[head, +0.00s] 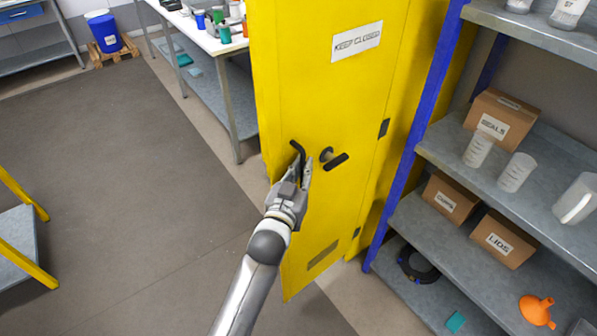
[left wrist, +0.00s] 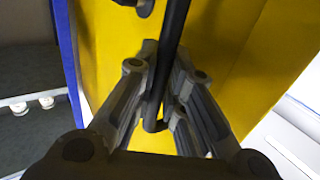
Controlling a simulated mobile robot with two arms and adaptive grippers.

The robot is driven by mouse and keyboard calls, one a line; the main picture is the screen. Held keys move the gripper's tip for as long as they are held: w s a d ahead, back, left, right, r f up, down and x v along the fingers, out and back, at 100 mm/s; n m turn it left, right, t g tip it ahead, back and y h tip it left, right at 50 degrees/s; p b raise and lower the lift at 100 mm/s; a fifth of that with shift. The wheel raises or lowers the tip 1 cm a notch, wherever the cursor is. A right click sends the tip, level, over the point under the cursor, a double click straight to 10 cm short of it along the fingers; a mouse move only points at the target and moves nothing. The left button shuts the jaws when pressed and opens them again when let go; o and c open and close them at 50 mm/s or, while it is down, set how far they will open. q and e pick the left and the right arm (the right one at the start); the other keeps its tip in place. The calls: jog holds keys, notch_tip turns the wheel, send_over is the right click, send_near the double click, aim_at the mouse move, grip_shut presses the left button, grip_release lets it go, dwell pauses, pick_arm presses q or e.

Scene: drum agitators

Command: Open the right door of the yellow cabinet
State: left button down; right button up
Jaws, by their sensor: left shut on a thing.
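The yellow cabinet door (head: 320,105) stands in the middle of the head view, with a "KEEP CLOSED" sign (head: 357,41) and dark hinges (head: 384,128) along its right side. A dark bent handle (head: 297,147) is near its left edge. My left gripper (head: 302,176) is shut on this handle. In the left wrist view the dark bar (left wrist: 173,55) runs down between the fingers (left wrist: 158,110). My right gripper is out of view.
A blue-posted shelf (head: 424,130) with boxes and beakers stands close on the right. A white-topped bench (head: 212,42) with cups is behind on the left. A yellow-framed cart (head: 22,243) is at the left edge. The grey floor (head: 110,170) between is clear.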

pick_arm(q)
jog(key=shift+r, duration=0.15)
jog(key=c, duration=1.7)
grip_release()
jog(key=shift+c, duration=0.2)
jog(key=shift+o, duration=1.2)
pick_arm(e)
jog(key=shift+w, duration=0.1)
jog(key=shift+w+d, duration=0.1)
pick_arm(q)
jog(key=v, duration=1.2)
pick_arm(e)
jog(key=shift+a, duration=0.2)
